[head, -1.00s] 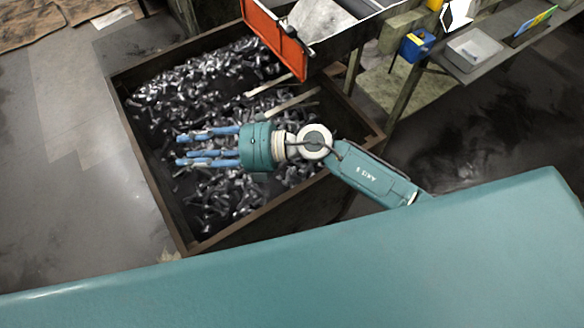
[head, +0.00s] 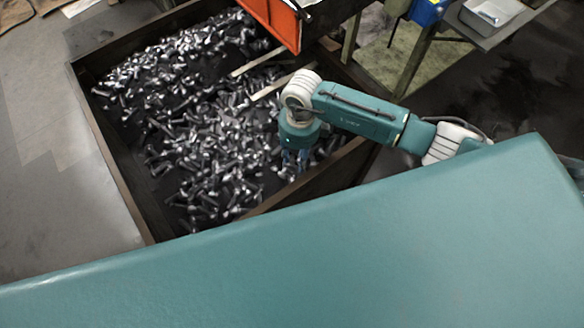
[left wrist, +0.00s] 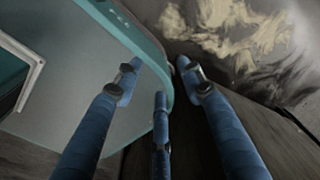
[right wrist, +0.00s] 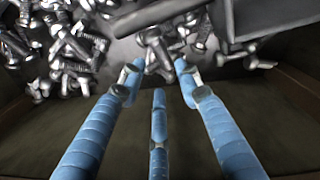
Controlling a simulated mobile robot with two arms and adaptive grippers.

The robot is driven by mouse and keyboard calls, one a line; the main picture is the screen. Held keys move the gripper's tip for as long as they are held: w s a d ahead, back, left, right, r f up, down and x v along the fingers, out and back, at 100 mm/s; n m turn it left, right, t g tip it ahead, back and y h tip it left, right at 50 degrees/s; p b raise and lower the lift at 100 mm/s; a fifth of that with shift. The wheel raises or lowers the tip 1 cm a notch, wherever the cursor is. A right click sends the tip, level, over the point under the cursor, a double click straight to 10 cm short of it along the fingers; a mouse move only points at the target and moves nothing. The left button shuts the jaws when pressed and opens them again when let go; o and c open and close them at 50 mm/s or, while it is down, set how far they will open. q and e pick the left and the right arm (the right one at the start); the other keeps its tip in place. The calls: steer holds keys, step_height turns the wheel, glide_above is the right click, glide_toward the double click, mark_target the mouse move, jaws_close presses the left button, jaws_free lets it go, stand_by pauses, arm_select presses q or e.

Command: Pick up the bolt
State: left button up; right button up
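Many silver bolts (head: 205,150) lie in a heap in a brown open bin (head: 110,165). My right gripper (head: 295,158) points down over the right side of the bin, near its rim; its blue fingers show only partly in the head view. In the right wrist view the three blue fingers of the right gripper (right wrist: 158,75) are spread apart and empty, with bolts (right wrist: 75,45) beyond their tips. In the left wrist view the left gripper (left wrist: 158,75) has its three fingers apart with nothing between them. The left gripper is outside the head view.
An orange-edged chute (head: 272,20) overhangs the far right of the bin. Two light bars (head: 270,88) reach over the bolts. A bench with a blue box (head: 428,10) and a metal tray (head: 492,12) stands at the upper right. The floor (head: 45,180) left of the bin is clear.

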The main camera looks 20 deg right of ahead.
mark_target(295, 169)
steer(key=shift+f, duration=0.85)
steer(key=shift+w+f+b, duration=0.1)
steer(key=shift+f+b, duration=0.1)
steer(key=shift+b, duration=0.1)
step_height(295, 169, down, 5)
steer(key=b, duration=0.3)
steer(key=shift+a+b, duration=0.15)
steer(key=shift+b, duration=0.2)
arm_select(q)
steer(key=f, duration=0.1)
steer(key=w+f, duration=0.1)
steer(key=f, duration=0.3)
steer(key=shift+w+a, duration=0.1)
steer(key=shift+w, duration=0.25)
arm_select(e)
steer(key=shift+r, duration=0.15)
steer(key=c, duration=0.7)
arm_select(q)
steer(key=shift+s+a, duration=0.1)
steer(key=shift+s, duration=0.4)
arm_select(e)
jaws_close()
